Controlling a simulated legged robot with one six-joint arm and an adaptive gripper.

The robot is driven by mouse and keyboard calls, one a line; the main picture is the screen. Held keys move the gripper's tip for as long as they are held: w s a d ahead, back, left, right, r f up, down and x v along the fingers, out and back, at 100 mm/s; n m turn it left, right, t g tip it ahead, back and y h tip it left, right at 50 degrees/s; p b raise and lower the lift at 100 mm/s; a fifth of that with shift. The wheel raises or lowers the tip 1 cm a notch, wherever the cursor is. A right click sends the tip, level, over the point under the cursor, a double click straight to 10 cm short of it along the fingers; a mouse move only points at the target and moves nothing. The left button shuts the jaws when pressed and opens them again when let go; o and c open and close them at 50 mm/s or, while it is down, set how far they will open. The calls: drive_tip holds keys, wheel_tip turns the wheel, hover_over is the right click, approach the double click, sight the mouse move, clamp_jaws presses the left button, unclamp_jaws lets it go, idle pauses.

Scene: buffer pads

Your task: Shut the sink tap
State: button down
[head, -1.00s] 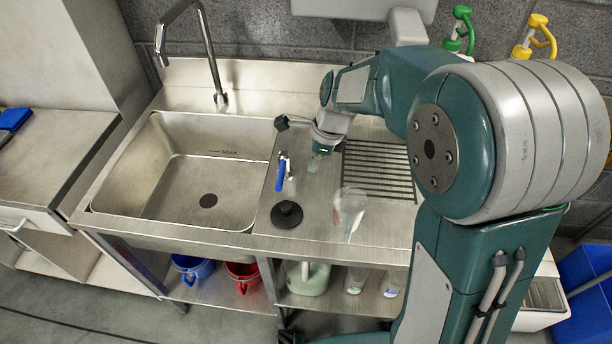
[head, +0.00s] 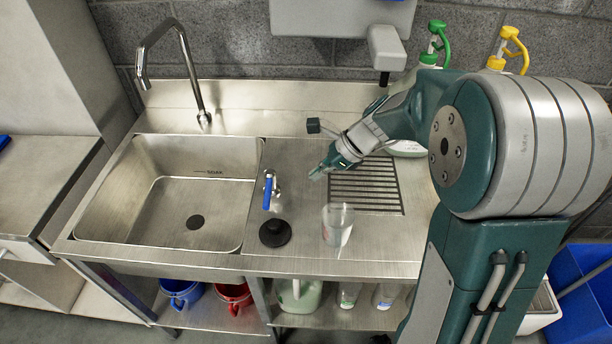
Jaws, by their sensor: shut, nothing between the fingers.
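The sink tap's curved metal spout (head: 172,55) rises from the back of the steel sink (head: 76,228) and hangs over the basin. A small tap lever with a blue handle (head: 268,194) stands on the steel counter right of the basin; the handle points toward the front edge. No water shows under the spout. My gripper (head: 316,174) is shut and empty, above the counter to the right of the blue handle and apart from it. Its fingers point left and down.
A green-capped bottle (head: 437,40) and yellow-capped bottle (head: 507,48) are at the back. Blue (head: 181,291) and red (head: 233,295) buckets sit below.

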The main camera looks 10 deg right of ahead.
sight(268, 191)
drive_tip(key=x, duration=0.8)
drive_tip(key=shift+s+f, duration=0.1)
drive_tip(key=shift+f, duration=0.05)
drive_tip(key=shift+w+a+f, duration=0.1)
drive_tip(key=shift+w+a, duration=0.1)
drive_tip(key=shift+a, duration=1)
drive_tip(key=shift+w+a+f, duration=0.1)
drive_tip(key=shift+a+f, duration=0.05)
drive_tip(key=shift+a, duration=0.5)
drive_tip(key=shift+a, duration=0.6)
drive_tip(key=shift+d, duration=0.2)
drive_tip(key=shift+a, duration=0.15)
